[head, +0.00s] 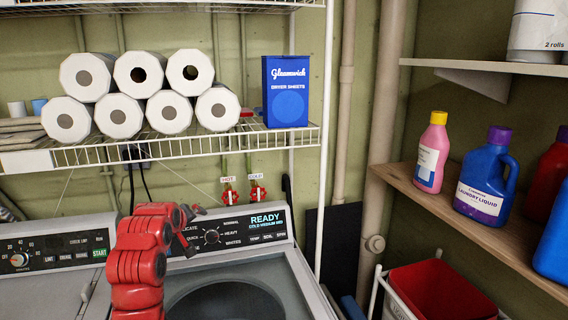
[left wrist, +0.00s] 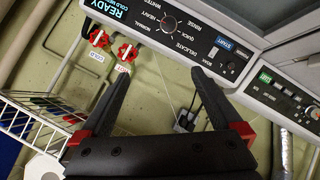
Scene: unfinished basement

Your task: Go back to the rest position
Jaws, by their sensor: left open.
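My left arm, red, rises in front of the washer in the head view. Its gripper (head: 190,213) is near the left part of the washer's control panel (head: 240,235) and partly hidden by the arm. In the left wrist view the black fingers of the gripper (left wrist: 163,82) are spread apart with nothing between them. The washer panel (left wrist: 185,35) lies beyond the fingertips in that tilted view. The panel display reads READY. My right gripper is not in view.
A wire shelf (head: 170,150) above holds paper rolls (head: 138,75) and a blue dryer sheets box (head: 286,92). Red hot and cold valves (head: 257,192) are on the wall behind. A wooden shelf (head: 480,225) with laundry bottles and a red-lined basket (head: 440,290) stand at right.

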